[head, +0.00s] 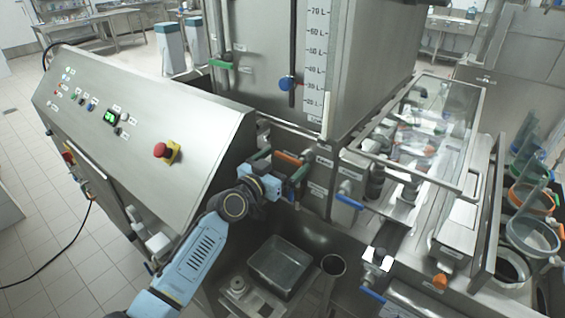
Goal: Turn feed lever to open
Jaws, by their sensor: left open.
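My left gripper (289,186) reaches in from the lower left to the valves below the tall steel tank (259,45). Its fingers are small in the picture and open, close to a green lever (299,174). I cannot tell whether they touch it. An orange-red lever (289,158) lies just above the gripper, and a blue lever (349,202) is to its right. Labels sit by these valves but are too small to read, so I cannot tell which one is the feed lever. My right gripper is not in view.
A sloped control panel (110,128) with a red emergency button (160,150) stands left of my arm. Below the gripper are a steel tray (279,268) and a steel cup (333,265). Another blue lever (372,295) sits lower right. A glass-covered conveyor section (440,125) fills the right.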

